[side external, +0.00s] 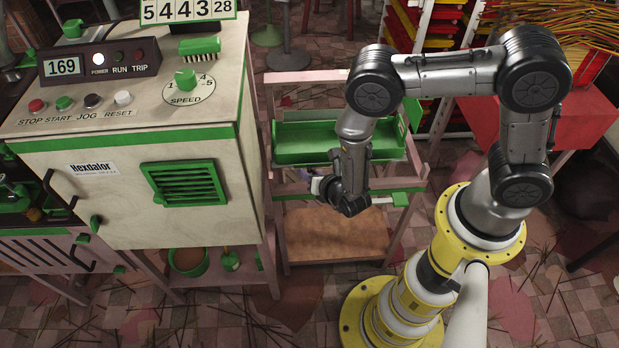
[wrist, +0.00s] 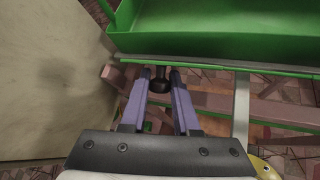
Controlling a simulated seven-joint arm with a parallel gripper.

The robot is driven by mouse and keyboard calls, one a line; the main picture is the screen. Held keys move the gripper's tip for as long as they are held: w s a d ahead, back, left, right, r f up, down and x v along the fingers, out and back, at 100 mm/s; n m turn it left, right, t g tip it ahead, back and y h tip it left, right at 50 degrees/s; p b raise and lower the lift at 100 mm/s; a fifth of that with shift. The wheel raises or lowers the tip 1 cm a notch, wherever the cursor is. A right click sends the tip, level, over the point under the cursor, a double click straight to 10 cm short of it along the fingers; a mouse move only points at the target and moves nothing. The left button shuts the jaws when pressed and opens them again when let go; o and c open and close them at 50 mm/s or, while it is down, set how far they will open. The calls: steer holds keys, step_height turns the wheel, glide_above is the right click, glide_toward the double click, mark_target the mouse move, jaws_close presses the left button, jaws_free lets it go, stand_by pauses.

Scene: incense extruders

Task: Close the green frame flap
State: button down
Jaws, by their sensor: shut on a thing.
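The green frame flap (side external: 335,148) looks like a shallow tray with raised walls, set across the pink wooden frame. In the wrist view the green flap (wrist: 215,45) fills the top, with a thin green strip along its lower edge. My gripper (wrist: 160,78) has its two lilac fingers closed around a small black knob (wrist: 160,85) just below that strip. In the side external view my gripper (side external: 319,186) is below the flap, largely hidden by my wrist. The knob cannot be made out there.
A cream machine cabinet (side external: 215,140) with a green vent stands close on the left, and its wall (wrist: 50,70) is beside my fingers. A brown shelf board (side external: 335,235) lies low in the pink frame. Red racks and incense sticks are at the back right.

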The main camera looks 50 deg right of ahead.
steer(key=g+y, duration=0.1)
steer(key=w+d+r+m+g+y, duration=0.1)
steer(key=g, duration=0.1)
steer(key=shift+r, duration=0.3)
steer(key=shift+w+d+r+g+y, duration=0.15)
steer(key=shift+w+d+g+y, duration=0.05)
steer(key=shift+g+y, duration=0.8)
steer(key=c, duration=0.7)
jaws_free()
steer(key=shift+w, duration=0.1)
steer(key=shift+o, duration=0.2)
steer(key=shift+r, duration=0.15)
steer(key=v, duration=1.3)
steer(key=shift+s+r, duration=0.25)
